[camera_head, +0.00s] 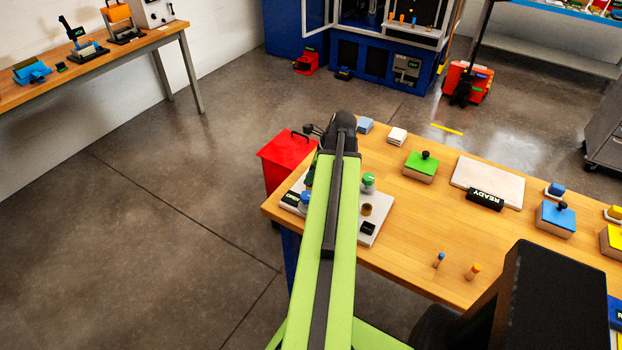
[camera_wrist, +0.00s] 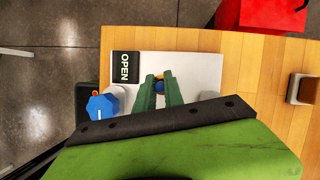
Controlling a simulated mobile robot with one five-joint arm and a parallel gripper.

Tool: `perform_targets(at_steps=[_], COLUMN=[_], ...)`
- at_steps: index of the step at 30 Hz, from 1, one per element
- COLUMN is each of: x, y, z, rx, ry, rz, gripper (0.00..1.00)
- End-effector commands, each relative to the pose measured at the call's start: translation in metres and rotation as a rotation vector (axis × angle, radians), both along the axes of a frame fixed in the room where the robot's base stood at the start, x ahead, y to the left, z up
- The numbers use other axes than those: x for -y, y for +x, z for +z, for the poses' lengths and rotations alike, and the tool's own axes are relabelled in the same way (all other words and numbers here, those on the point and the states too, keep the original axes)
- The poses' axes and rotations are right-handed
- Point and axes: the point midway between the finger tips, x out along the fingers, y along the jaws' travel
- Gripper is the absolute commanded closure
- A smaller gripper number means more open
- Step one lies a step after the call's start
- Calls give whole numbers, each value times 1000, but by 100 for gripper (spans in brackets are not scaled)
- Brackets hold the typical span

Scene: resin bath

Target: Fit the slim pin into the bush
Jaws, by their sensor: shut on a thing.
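In the wrist view my gripper (camera_wrist: 159,84) has its green fingers shut on a small blue-topped piece (camera_wrist: 159,87), apparently the slim pin. A brass-orange bit shows just beyond the blue; I cannot tell whether it is part of the pin or of a bush under it. The fingers are over the white plate (camera_wrist: 190,66). The pin's lower end is hidden. In the head view my arm covers the middle of this plate (camera_head: 376,234) and hides the gripper. A brass-coloured bush (camera_head: 366,209) stands on the plate's right part.
A blue knob (camera_wrist: 102,106) and a black OPEN sign (camera_wrist: 124,66) are left of the fingers. A green knob (camera_head: 368,180) stands beside the arm. Two small pegs (camera_head: 438,260) (camera_head: 474,271) stand on the table's front. A red box (camera_head: 284,160) is beyond the table edge.

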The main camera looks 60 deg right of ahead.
Motion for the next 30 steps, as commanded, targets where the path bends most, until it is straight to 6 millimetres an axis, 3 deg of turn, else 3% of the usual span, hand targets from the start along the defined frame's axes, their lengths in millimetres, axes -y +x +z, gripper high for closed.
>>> perform_targets(at_steps=[3, 4, 9, 20, 26, 30], x=[0, 0, 0, 0, 3, 6], y=[0, 0, 0, -1, -9, -20], z=[-5, -3, -3, 2, 28, 59], rx=[0, 0, 0, 0, 0, 0], ry=[0, 0, 0, 0, 0, 0], rz=[0, 0, -1, -1, -3, -3], gripper=[100, 85, 66, 66, 66, 66])
